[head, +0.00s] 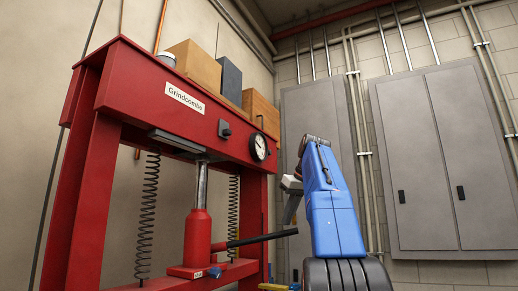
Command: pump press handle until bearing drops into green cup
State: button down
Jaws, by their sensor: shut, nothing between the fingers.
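The red press (180,101), labelled Grindcombe, fills the left half of the head view. Its red jack (197,238) stands on the lower crossbeam with a bright ram reaching up to the top beam. The black pump handle (262,238) sticks out to the right from the jack, sloping slightly upward. My gripper (287,221) is shut and empty, pointing down just above the handle's outer end; whether it touches the handle is unclear. The bearing and the green cup cannot be made out.
Wooden boxes (195,65) and a grey block (229,78) sit on the press's top beam. A round gauge (259,147) is on its front. Coil springs (148,212) hang inside the frame. Grey cabinets (437,160) line the wall at right. A yellow item (273,287) shows low.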

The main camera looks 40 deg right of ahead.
jog(key=shift+f, duration=6.9)
jog(key=shift+r, duration=7.05)
notch_tip(320, 180, down, 11)
jog(key=shift+r, duration=5.3)
